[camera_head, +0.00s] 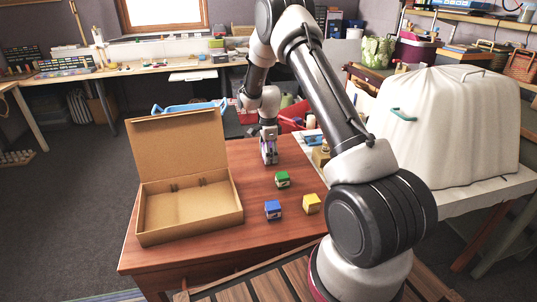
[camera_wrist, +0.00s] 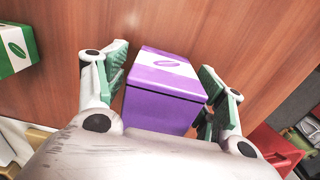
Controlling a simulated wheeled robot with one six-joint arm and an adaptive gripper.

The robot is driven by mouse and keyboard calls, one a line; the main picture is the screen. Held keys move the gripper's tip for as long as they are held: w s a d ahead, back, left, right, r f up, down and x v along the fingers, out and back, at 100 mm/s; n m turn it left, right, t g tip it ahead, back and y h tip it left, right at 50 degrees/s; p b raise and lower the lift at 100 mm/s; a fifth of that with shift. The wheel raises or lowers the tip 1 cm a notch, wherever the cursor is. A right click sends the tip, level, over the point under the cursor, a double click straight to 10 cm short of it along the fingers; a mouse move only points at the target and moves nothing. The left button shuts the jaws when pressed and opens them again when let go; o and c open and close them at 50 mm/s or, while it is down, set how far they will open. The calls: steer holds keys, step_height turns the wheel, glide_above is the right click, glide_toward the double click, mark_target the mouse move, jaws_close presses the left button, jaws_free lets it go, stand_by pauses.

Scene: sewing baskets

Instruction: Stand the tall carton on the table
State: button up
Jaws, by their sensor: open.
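A purple carton (camera_wrist: 165,105) with a white band and a leaf mark sits between the two fingers of my gripper (camera_wrist: 165,85) in the wrist view. The fingers are spread, one on each side of it. In the head view, my gripper (camera_head: 268,158) points down at the far part of the wooden table (camera_head: 245,155), with the purple carton mostly hidden by the fingers. The carton seems to rest on the table, upright as far as I can tell. Its lower part is hidden in the wrist view.
An open brown box (camera_head: 190,205) with its lid raised stands on the left. Small green (camera_head: 282,180), blue (camera_head: 273,210) and yellow (camera_head: 311,204) cartons stand in front of my gripper. The green one also shows in the wrist view (camera_wrist: 15,50). A white covered object (camera_head: 450,125) is at right.

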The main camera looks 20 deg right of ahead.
step_height(320, 180, up, 14)
steer(key=s+a+r+n+t, duration=0.1)
steer(key=s+r+n, duration=0.5)
steer(key=s+r, duration=0.65)
steer(key=s+r+n+t, duration=0.1)
steer(key=s+n, duration=0.3)
steer(key=s, duration=0.5)
steer(key=s+a+r+n+t, duration=0.1)
steer(key=s+r+n, duration=0.3)
steer(key=s, duration=0.5)
steer(key=s+r+n+t, duration=0.1)
steer(key=s+r+n, duration=0.2)
steer(key=s+n, duration=0.3)
steer(key=s, duration=0.3)
steer(key=shift+s+a, duration=0.35)
